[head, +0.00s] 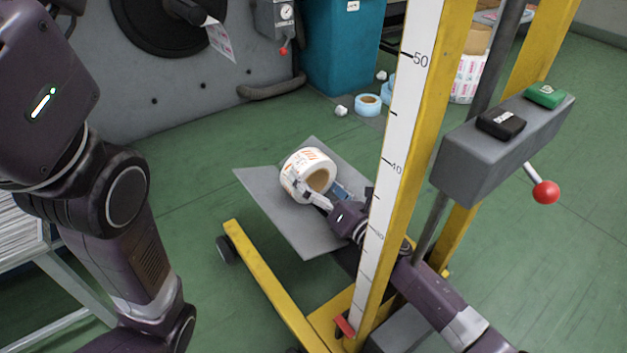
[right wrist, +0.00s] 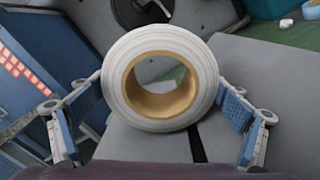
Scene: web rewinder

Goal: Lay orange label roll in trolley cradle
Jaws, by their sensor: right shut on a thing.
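The orange label roll (head: 297,170) is white with orange print and has a brown cardboard core. It lies on its side in the V of the grey trolley cradle (head: 293,226), its open core facing my right gripper (head: 322,194). My right gripper is shut on the roll, one finger at each side. The roll also shows in the right wrist view (right wrist: 115,88), between the two blue-padded fingers, with the cradle plates (right wrist: 275,95) below and beside it. I cannot tell whether the roll's underside touches both plates. My left arm shows at the left; its gripper is out of view.
The trolley's yellow mast (head: 405,130) with a height scale stands close to my right arm. A grey control box (head: 490,150) with a red-knobbed lever (head: 545,192) is at right. A blue roll (head: 368,105) and white scraps lie on the green floor behind.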

